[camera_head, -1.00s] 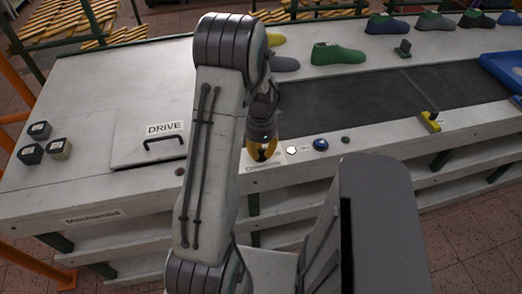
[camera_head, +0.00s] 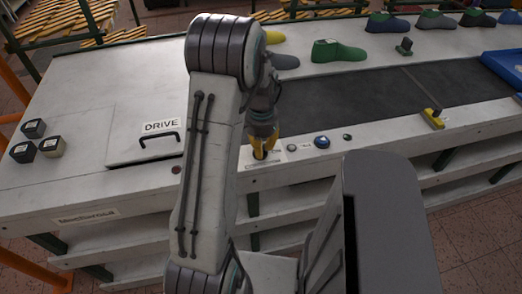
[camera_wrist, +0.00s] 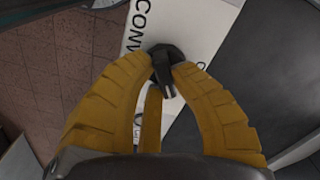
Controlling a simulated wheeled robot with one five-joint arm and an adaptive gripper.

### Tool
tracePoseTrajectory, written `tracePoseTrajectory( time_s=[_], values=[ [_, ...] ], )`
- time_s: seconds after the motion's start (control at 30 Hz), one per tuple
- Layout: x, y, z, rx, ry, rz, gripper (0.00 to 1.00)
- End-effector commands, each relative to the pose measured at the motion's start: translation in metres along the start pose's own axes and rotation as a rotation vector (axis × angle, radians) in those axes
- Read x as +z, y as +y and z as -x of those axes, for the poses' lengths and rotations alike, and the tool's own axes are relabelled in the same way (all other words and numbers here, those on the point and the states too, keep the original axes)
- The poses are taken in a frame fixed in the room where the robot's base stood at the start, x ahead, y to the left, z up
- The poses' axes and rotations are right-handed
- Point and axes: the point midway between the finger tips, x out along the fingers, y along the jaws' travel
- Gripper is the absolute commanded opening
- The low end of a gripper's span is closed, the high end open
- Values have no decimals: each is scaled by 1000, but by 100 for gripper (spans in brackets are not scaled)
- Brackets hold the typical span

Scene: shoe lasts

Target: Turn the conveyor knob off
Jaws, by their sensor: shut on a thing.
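The conveyor knob (camera_wrist: 165,62) is a small black knob with a pointer. It sits on a white label plate lettered "CONV…" (camera_wrist: 150,22) in the wrist view. My gripper (camera_wrist: 161,80) has yellow ribbed fingers closed on both sides of the knob. In the head view my gripper (camera_head: 263,147) reaches down to the front ledge of the conveyor table, and the knob is mostly hidden by the fingers there. The plate's edge (camera_head: 265,164) shows beneath the fingers.
Right of the gripper on the ledge are a pale round button (camera_head: 292,148), a blue button (camera_head: 322,142) and a small dark round piece (camera_head: 347,137). The dark belt (camera_head: 370,97) lies behind. A DRIVE hatch (camera_head: 145,143) is at left. A yellow-black piece (camera_head: 433,118) stands right.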

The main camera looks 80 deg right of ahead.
Motion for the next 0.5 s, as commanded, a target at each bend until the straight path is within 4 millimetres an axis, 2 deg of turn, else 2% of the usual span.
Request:
tracePoseTrajectory(
  time_s=[0.5],
  values=[
    [-2,0,-3,1,-2,489,0]
  ],
)
